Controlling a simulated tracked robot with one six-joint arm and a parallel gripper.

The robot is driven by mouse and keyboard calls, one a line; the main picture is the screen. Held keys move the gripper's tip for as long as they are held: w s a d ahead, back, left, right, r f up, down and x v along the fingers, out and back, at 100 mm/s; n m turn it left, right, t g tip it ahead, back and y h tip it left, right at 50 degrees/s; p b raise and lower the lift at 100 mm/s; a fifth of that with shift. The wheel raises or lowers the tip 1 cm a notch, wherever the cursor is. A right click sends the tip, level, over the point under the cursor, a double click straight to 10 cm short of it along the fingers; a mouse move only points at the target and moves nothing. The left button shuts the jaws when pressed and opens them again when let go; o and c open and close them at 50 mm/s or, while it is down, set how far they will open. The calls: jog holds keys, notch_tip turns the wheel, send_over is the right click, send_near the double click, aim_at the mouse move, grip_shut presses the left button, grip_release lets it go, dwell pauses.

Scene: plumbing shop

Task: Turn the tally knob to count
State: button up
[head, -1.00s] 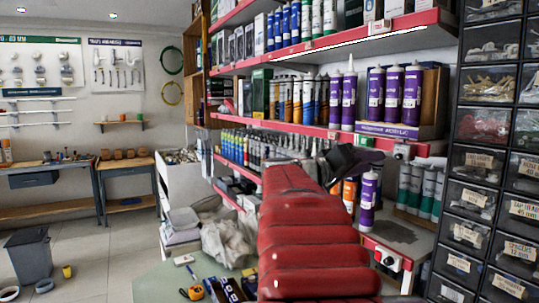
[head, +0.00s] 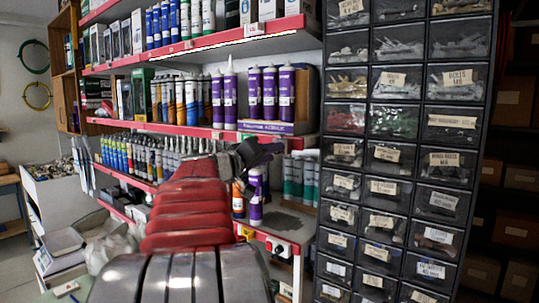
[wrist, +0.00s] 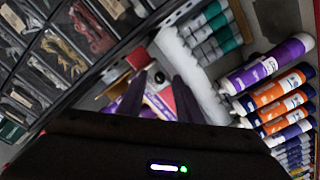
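A white counter box (head: 279,247) with a red part and a dark knob is fixed to the red edge of the lower shelf in the head view. My gripper (head: 262,150) reaches in front of the upper shelf edge, above and left of that box. In the wrist view my gripper (wrist: 159,80) has its two dark fingers apart, with nothing held between them. A small dark round knob (wrist: 160,77) shows beyond the fingertips, beside a red part (wrist: 139,58). I cannot tell which shelf edge it belongs to. No contact shows.
Purple tubes (head: 286,92) stand on the middle shelf, and one purple tube (head: 255,199) stands on the lower shelf near my gripper. Green-and-grey tubes (head: 299,180) stand behind. A black drawer cabinet (head: 390,150) rises close on the right.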

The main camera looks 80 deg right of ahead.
jog(key=shift+c, duration=0.4)
grip_shut()
jog(key=shift+f+n, duration=0.1)
jog(key=shift+n, duration=0.3)
jog(key=shift+w+f+n+y, duration=0.1)
jog(key=shift+n+y, duration=0.1)
jog(key=shift+n, duration=4)
jog(key=shift+f+n+y, duration=0.1)
jog(key=shift+n+y, duration=0.1)
jog(key=shift+n, duration=4)
